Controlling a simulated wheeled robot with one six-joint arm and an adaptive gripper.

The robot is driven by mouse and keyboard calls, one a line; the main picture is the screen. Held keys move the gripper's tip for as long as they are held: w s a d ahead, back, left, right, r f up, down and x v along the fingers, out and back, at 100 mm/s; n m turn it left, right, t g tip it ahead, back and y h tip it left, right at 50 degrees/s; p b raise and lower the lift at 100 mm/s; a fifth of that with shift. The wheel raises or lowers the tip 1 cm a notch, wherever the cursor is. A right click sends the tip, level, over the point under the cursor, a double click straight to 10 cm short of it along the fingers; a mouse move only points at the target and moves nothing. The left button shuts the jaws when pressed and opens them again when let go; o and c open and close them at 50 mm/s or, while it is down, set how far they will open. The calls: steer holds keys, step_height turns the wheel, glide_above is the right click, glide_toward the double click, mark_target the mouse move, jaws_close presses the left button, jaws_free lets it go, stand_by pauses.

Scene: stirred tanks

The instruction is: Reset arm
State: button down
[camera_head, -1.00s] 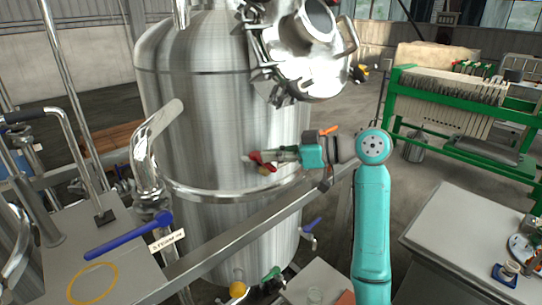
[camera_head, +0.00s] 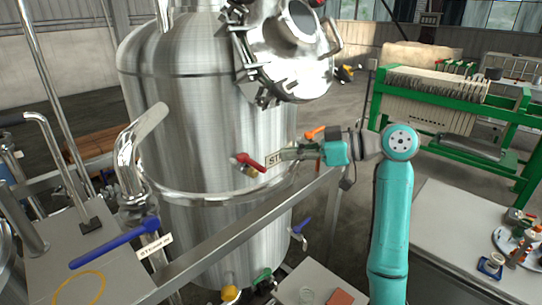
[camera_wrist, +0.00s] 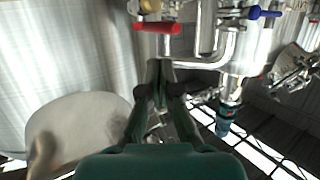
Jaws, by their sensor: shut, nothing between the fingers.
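My gripper (camera_head: 284,154) is at the end of my teal arm, in front of the large steel tank (camera_head: 190,110). It is shut and empty, pointing left towards a red-handled valve (camera_head: 249,162) on the tank side. In the wrist view my shut fingers (camera_wrist: 160,66) are at the centre, with a red handle (camera_wrist: 158,27) just beyond the tips.
A steel rail (camera_head: 240,235) runs below my arm. A blue lever (camera_head: 115,243) is at the left. A grey table (camera_head: 450,225) with small items stands at the right, and a green-framed filter press (camera_head: 445,105) behind. Open floor lies between tank and press.

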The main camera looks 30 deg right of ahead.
steer(key=shift+v, duration=2.15)
